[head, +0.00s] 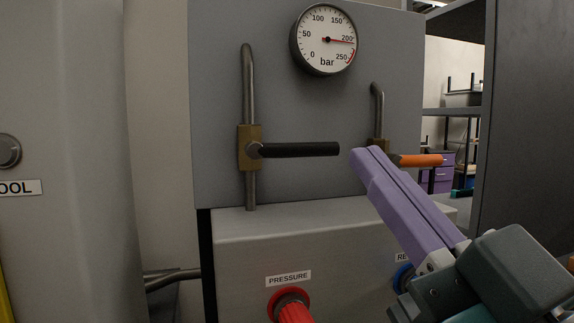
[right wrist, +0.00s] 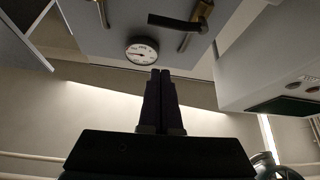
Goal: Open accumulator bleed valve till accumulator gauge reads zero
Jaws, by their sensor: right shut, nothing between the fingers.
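The accumulator gauge (head: 323,58) is on the upper grey panel, its red needle just past 200 bar. It also shows in the right wrist view (right wrist: 142,51). Below it, one brass valve (head: 243,147) has a black lever (head: 300,149) lying level to the right. Another brass valve, partly hidden by my gripper, has an orange lever (head: 421,160), also level. No label shows which is the bleed valve. My right gripper (head: 366,155) is shut and empty, its purple fingertips between the two levers, right of the black lever's end. Contact is not visible. My left gripper is out of view.
Below, a grey housing (head: 240,255) carries a red PRESSURE fitting (head: 290,304) and a blue fitting (head: 402,277), partly hidden by my arm. A pale cabinet (head: 65,120) stands left, a dark upright panel (head: 525,120) right. Vertical pipes (head: 249,85) run to the valves.

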